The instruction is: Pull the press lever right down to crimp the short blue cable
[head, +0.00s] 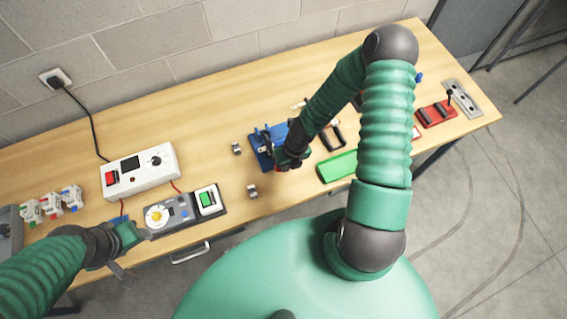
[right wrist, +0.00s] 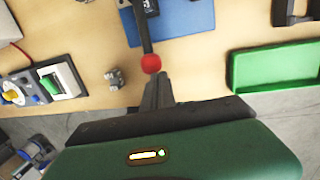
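The blue press (head: 262,158) stands mid-table in the head view, partly hidden by my right gripper (head: 287,160). In the right wrist view its dark lever (right wrist: 142,30) ends in a red ball knob (right wrist: 150,63). My right gripper's fingers (right wrist: 156,88) are together, with their tips right by the knob; I cannot tell whether they touch it. Nothing shows between them. My left gripper (head: 135,254) is open and empty at the table's front edge, at lower left. I cannot make out the short blue cable.
A white control box (head: 140,172) and a panel with a green switch (head: 207,200) lie left of the press. Small grey clips (head: 252,191) stand near it. A green tray (head: 337,166) lies to its right, with a red lever device (head: 433,114) farther right.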

